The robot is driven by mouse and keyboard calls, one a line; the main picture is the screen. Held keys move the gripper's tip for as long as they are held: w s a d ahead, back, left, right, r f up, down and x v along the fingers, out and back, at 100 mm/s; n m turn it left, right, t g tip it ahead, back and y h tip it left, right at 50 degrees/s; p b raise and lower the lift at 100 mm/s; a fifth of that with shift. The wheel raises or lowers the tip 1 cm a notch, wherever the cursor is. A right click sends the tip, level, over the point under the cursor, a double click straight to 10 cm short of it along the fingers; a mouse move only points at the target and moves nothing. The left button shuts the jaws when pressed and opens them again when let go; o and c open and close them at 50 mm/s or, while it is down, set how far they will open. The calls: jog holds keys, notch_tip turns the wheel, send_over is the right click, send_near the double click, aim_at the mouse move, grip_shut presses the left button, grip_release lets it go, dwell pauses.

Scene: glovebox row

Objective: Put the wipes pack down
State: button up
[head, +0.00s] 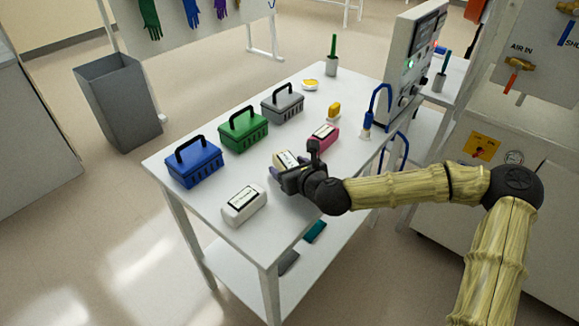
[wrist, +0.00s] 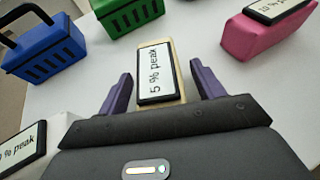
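A cream pack (head: 284,159) with a white label rests on the white table, partly hidden by my gripper (head: 277,170) in the head view. In the wrist view the cream pack (wrist: 181,88) lies between the two purple fingers of my gripper (wrist: 160,80), and its label reads "5 % peak". The fingers are spread, with narrow gaps between them and the pack's sides. A white pack (head: 243,206) and a pink pack (head: 322,138) also lie on the table. I cannot tell which pack is the wipes pack.
Blue (head: 194,163), green (head: 243,130) and grey (head: 282,103) baskets line the table's (head: 300,90) left side. A yellow bottle (head: 333,112), a blue-handled tool (head: 367,120) and a control panel (head: 405,75) stand at the right. A bin (head: 118,105) is on the floor.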

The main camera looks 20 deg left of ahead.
jog(key=shift+r, duration=0.1)
jog(key=shift+d+r, duration=0.1)
jog(key=p+v, duration=0.1)
jog(key=v, duration=1.1)
